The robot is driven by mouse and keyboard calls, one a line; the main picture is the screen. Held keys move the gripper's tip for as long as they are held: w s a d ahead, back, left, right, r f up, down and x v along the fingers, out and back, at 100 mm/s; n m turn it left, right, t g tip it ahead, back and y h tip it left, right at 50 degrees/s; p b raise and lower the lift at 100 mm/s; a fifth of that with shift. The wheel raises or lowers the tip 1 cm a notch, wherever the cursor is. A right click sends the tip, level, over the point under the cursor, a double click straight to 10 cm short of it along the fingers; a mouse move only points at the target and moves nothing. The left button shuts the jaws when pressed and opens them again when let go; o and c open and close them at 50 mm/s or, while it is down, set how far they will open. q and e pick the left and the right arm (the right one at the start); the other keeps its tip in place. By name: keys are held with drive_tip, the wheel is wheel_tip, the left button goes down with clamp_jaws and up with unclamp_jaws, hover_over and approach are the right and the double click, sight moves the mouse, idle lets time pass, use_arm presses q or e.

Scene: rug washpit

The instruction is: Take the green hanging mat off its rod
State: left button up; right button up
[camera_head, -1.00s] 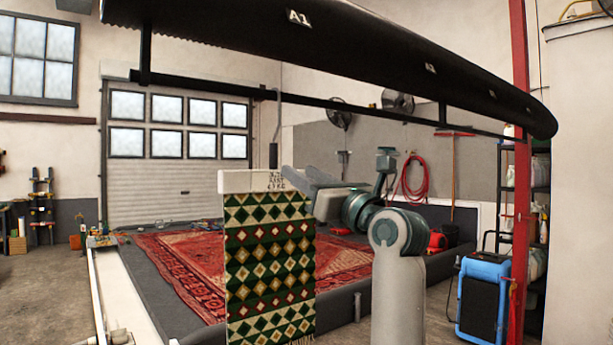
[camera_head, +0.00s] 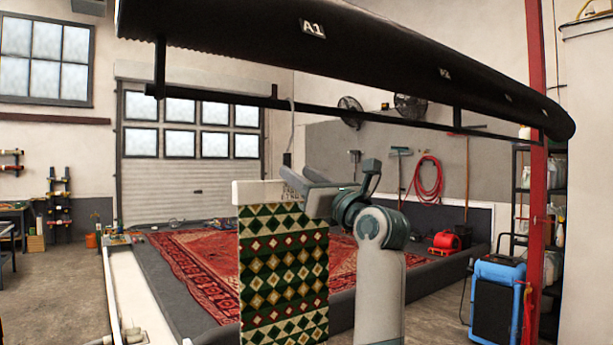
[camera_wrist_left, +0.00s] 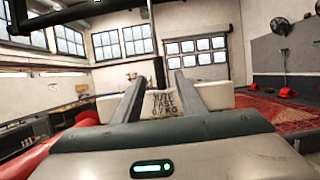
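The green hanging mat (camera_head: 283,270), patterned with diamonds, hangs upright in the head view. A white strip (camera_head: 250,193) with dark lettering runs along its top, partly hidden by my gripper. My left gripper (camera_head: 297,178) is at this strip, right of its middle. In the left wrist view, the two fingers (camera_wrist_left: 158,80) stand apart on either side of the lettering on the white strip (camera_wrist_left: 215,96). I cannot tell whether they touch it. A long black rod (camera_head: 350,112) runs above, under a dark hood. My right gripper is out of view.
A red rug (camera_head: 195,270) lies in the low-walled wash pit behind the mat. A blue machine (camera_head: 497,295) and a red post (camera_head: 537,200) stand to the right. The dark hood (camera_head: 400,70) spans overhead. Bare floor is open at the left.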

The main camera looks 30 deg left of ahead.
sight(289, 166)
use_arm(q)
drive_tip(key=shift+p+x, duration=1)
drive_tip(key=shift+x, duration=2)
drive_tip(key=shift+c, duration=0.4)
clamp_jaws()
drive_tip(key=shift+r, duration=0.15)
